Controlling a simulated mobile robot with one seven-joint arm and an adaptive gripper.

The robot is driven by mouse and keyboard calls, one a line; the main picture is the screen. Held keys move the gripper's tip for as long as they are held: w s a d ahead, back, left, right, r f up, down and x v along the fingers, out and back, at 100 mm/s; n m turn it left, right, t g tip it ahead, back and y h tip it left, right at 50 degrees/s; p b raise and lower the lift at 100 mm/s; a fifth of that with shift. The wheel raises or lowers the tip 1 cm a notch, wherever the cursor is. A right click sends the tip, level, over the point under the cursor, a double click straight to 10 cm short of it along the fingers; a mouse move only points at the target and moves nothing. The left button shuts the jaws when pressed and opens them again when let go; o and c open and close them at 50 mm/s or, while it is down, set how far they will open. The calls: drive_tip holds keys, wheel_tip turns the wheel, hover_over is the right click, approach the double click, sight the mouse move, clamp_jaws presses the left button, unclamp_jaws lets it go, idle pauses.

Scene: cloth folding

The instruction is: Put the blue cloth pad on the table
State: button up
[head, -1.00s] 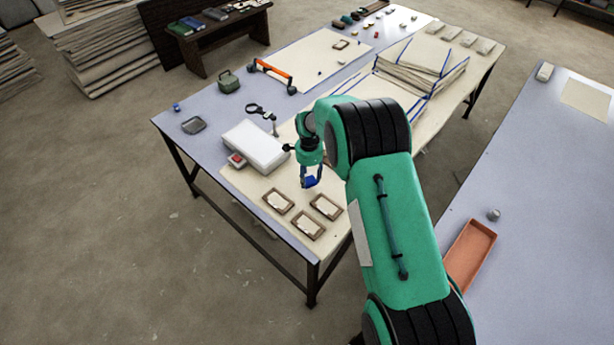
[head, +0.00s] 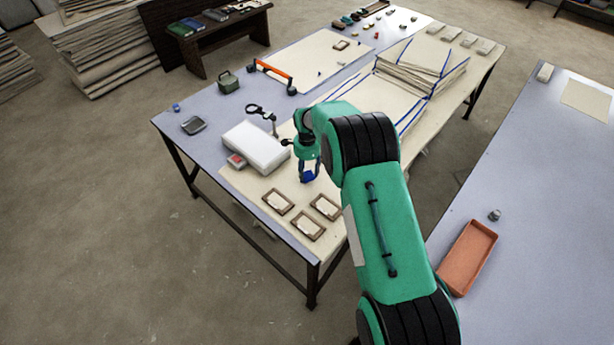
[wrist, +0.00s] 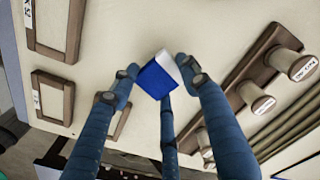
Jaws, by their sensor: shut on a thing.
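The blue cloth pad (wrist: 158,76) is a small blue block with a white side. It is held between the blue fingertips of my gripper (wrist: 157,70) in the wrist view. In the head view my gripper (head: 309,172) points down over the cream-covered part of the table (head: 245,185), with the blue pad (head: 308,177) at its tips. The pad is over the cloth behind the small wooden frames. I cannot tell whether its underside touches the table.
Several small wooden frames (head: 307,226) lie in front of my gripper. A white box (head: 255,147) and a magnifier stand (head: 262,112) are close on its left. A wooden rack with pegs (wrist: 262,60) is on the right in the wrist view. Folded cloth (head: 415,75) is farther back.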

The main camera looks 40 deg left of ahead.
sight(307, 174)
drive_tip(key=shift+f, duration=1.2)
drive_tip(key=shift+f, duration=0.15)
drive_tip(key=o, duration=0.9)
wheel_tip(307, 174, up, 12)
drive_tip(key=shift+r+p, duration=0.15)
drive_tip(key=shift+p, duration=0.5)
